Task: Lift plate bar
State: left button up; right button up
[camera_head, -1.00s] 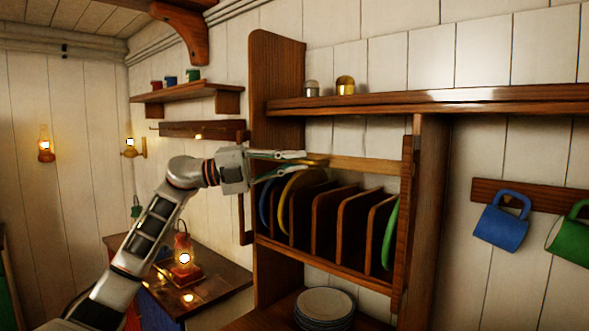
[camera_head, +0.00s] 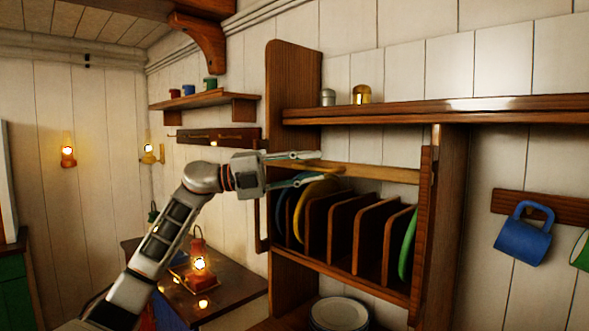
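The plate bar (camera_head: 385,172) is a light wooden rail running level across the upper front of the plate rack (camera_head: 341,275). My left gripper (camera_head: 308,167) is at the bar's left end, one finger above it and one below. The fingers are apart with a gap between them; whether they touch the bar I cannot tell. A yellow plate (camera_head: 316,208) and a blue plate (camera_head: 283,214) stand upright in the rack's left slots, partly behind the lower finger. A green plate (camera_head: 407,245) stands in the right slot. My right gripper is out of view.
A shelf (camera_head: 450,109) with two small shakers runs above the rack. A stack of plates (camera_head: 339,314) stands below. A lit lantern (camera_head: 199,263) stands on the counter at left. A blue mug (camera_head: 523,236) hangs at right. The middle slots are empty.

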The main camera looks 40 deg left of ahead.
pick_arm(q)
jog(key=v, duration=1.1)
jog(key=shift+s+a, duration=0.25)
